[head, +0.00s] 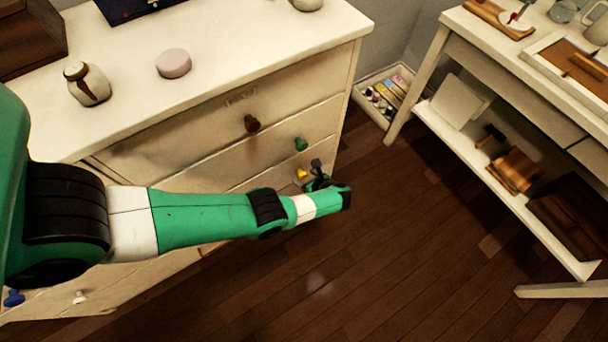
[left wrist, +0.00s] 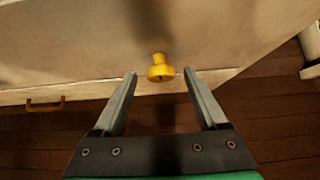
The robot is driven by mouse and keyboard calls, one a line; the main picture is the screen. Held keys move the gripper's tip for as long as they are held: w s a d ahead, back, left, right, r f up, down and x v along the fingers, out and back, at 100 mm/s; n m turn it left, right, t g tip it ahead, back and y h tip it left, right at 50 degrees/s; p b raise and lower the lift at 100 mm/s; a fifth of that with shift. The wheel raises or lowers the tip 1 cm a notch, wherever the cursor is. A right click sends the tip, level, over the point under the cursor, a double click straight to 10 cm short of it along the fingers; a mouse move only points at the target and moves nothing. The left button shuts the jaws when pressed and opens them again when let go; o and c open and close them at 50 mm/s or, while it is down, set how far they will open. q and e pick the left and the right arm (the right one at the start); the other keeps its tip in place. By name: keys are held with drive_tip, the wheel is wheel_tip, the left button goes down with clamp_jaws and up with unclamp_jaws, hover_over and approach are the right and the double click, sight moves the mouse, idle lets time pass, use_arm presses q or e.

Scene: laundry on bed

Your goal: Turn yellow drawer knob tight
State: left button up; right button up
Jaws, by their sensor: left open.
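The yellow drawer knob (left wrist: 161,69) sticks out from the pale drawer front in the left wrist view. In the head view the yellow knob (head: 302,174) shows partly beside my left gripper (head: 318,174), low on the dresser's right side. My left gripper (left wrist: 160,82) is open in the left wrist view, one finger on each side of the knob's line. The knob lies just beyond and between the fingertips. I see no contact. My right gripper is in neither view.
A brown knob (head: 251,123) and a green knob (head: 301,144) sit on drawers above. A yellow handle (left wrist: 45,105) is at the lower left in the left wrist view. The dresser top (head: 230,50) holds a jar (head: 87,84) and pink round object (head: 173,63). Wooden floor (head: 400,250) is clear.

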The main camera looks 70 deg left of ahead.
use_arm(q)
drive_tip(key=p+v, duration=0.4)
drive_tip(key=v, duration=0.6)
drive_tip(key=shift+w+d, duration=0.1)
